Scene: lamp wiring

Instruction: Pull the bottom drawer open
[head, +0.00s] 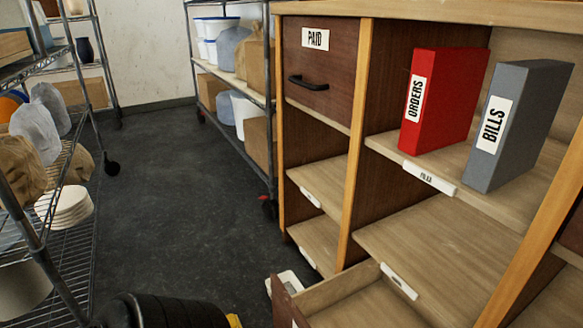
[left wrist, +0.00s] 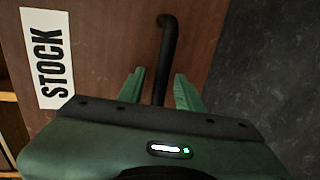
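The bottom drawer (head: 365,308) stands partly out of the cabinet at the lower edge of the head view. Its open top and part of its inside show; most of its front is cut off. In the left wrist view, a brown drawer front (left wrist: 100,55) carries a white STOCK label (left wrist: 50,58) and a black bar handle (left wrist: 165,55). My left gripper (left wrist: 160,88) has its two green fingers on either side of the handle, with gaps visible between bar and fingers. My left gripper is outside the head view. My right gripper is in neither view.
The wooden cabinet (head: 358,140) holds a closed PAID drawer (head: 318,65), a red ORDERS binder (head: 440,98) and a grey BILLS binder (head: 520,125). Wire racks with goods stand at left (head: 40,235) and behind (head: 230,85). The dark floor (head: 165,200) between is clear.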

